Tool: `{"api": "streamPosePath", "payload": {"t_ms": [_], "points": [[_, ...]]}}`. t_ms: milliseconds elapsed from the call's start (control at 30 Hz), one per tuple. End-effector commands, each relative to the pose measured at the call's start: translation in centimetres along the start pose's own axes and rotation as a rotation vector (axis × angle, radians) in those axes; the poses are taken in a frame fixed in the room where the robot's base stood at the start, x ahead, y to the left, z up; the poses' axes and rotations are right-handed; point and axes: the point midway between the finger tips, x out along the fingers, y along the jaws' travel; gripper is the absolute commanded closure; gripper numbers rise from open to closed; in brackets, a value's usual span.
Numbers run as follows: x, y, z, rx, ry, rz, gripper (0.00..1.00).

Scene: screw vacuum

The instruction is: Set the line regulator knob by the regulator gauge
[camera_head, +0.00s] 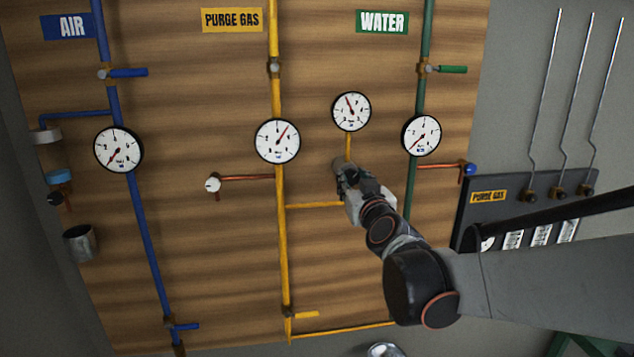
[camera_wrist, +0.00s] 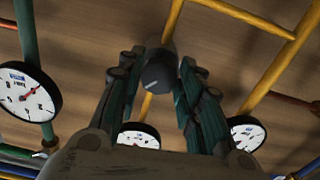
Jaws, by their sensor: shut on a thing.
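The line regulator knob (camera_wrist: 158,74) is a dark round knob with a light mark on its face. It sits on a yellow pipe, below the regulator gauge (camera_head: 351,111) in the head view. My gripper (camera_wrist: 155,78) is shut on the knob, with a finger on each side of it. In the head view my gripper (camera_head: 345,172) covers most of the knob. The regulator gauge is small, white and black-rimmed, and its red needle points up and slightly left. It also shows partly in the wrist view (camera_wrist: 138,136), cut off by my gripper.
The purge gas gauge (camera_head: 278,142) and water gauge (camera_head: 421,135) flank the regulator. A dark panel (camera_head: 520,195) with thin rods stands at right.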

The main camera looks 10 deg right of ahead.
Motion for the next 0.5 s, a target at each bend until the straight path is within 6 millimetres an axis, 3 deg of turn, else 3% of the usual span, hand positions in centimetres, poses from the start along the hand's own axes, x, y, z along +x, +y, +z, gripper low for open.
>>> {"api": "streamPosePath", "payload": {"t_ms": [267,500], "points": [[0.00,-0.01,0.03,0.042,0.000,0.000,0.90],[-0.01,-0.05,0.06,0.184,0.001,0.000,0.90]]}}
